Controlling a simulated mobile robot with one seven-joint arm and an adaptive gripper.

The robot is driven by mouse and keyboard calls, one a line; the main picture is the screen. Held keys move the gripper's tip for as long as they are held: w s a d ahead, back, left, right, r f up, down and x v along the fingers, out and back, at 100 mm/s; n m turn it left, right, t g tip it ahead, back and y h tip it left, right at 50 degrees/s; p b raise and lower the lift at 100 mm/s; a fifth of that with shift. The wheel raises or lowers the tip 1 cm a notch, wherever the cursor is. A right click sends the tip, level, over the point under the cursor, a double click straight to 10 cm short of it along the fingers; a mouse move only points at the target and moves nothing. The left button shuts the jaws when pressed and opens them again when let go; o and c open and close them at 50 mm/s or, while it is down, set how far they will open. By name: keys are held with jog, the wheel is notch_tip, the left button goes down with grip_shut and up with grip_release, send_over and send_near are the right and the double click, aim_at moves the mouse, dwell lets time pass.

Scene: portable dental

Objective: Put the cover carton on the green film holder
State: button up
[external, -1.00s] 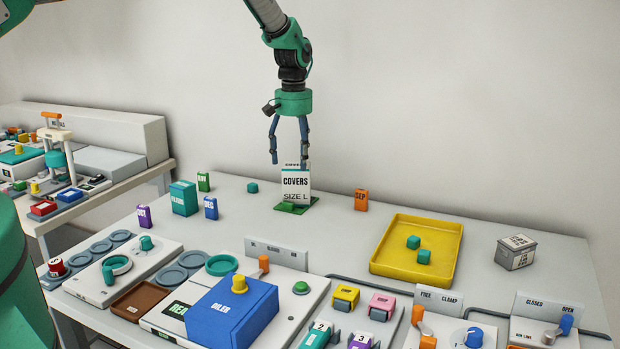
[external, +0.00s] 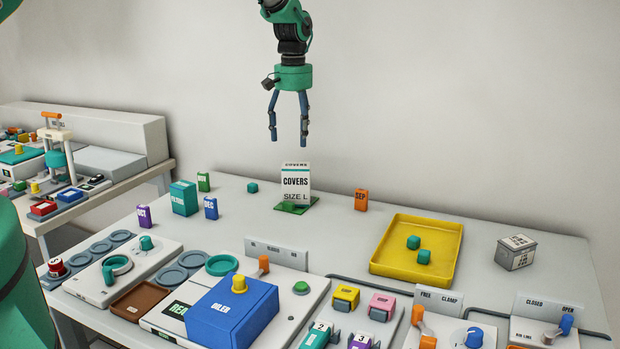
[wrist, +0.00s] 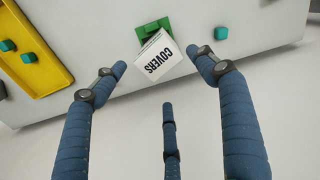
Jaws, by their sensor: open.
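The white cover carton (external: 296,181), marked COVERS SIZE L, stands upright on the green film holder (external: 284,207) near the back of the table. The carton (wrist: 158,61) also shows in the wrist view, with the green holder (wrist: 153,29) showing behind it. My gripper (external: 288,143) is open and empty, above the carton and apart from it. In the wrist view its fingers (wrist: 163,75) are spread, with the carton beyond their tips. The carton hides part of the holder.
An orange SEP box (external: 361,200) stands to the right of the carton. A yellow tray (external: 445,283) with two teal cubes lies further right. A teal box (external: 184,198) and small boxes stand to the left. The air around my gripper is clear.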

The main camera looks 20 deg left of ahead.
jog(key=s+a+r+m+t, duration=0.15)
jog(key=s+r, duration=0.25)
jog(key=r, duration=0.7)
jog(key=s+a+r+n, duration=0.15)
jog(key=s+r, duration=0.25)
jog(key=r, duration=0.7)
jog(key=s+a+r+m+t, duration=0.1)
jog(key=s+a+r+m, duration=0.15)
jog(key=s+r, duration=1.25)
jog(key=s+a+r+t, duration=0.1)
jog(key=s+r, duration=0.3)
jog(key=s, duration=0.4)
jog(key=s+a+r+t, duration=0.1)
jog(key=s+a+r, duration=0.15)
jog(key=s, duration=0.55)
jog(key=s+f+m+t, duration=0.1)
jog(key=s+m, duration=0.1)
jog(key=s, duration=1.7)
jog(key=shift+s+a+f, duration=0.15)
jog(key=shift+s+a, duration=0.1)
notch_tip(320, 180, down, 13)
jog(key=b, duration=1.3)
